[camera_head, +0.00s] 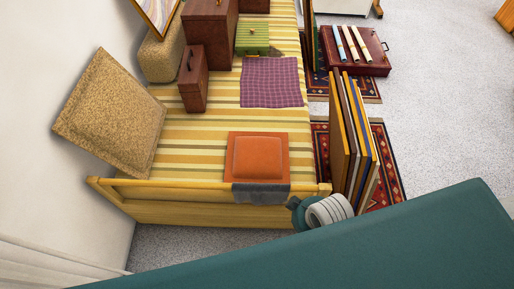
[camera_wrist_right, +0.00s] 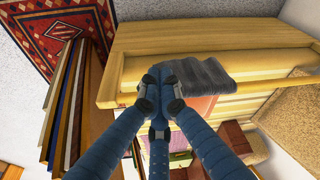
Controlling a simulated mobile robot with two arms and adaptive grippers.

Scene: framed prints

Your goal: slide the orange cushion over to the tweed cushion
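The orange cushion (camera_head: 258,158) is square with a raised middle and lies flat on the striped daybed near its front rail. Part of it shows pinkish in the right wrist view (camera_wrist_right: 200,106). The tan tweed cushion (camera_head: 110,112) leans against the wall at the left end, apart from the orange one. My right gripper (camera_wrist_right: 159,80) shows in the right wrist view, its blue fingers converging near the rail and a dark grey cloth (camera_wrist_right: 195,76). I cannot tell whether it touches the cloth. In the head view the fingers are hidden. My left gripper is out of view.
The grey cloth hangs over the front rail (camera_head: 160,190). Framed prints (camera_head: 356,140) stand on edge right of the daybed, close to my arm. Striped fabric between the cushions is clear.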

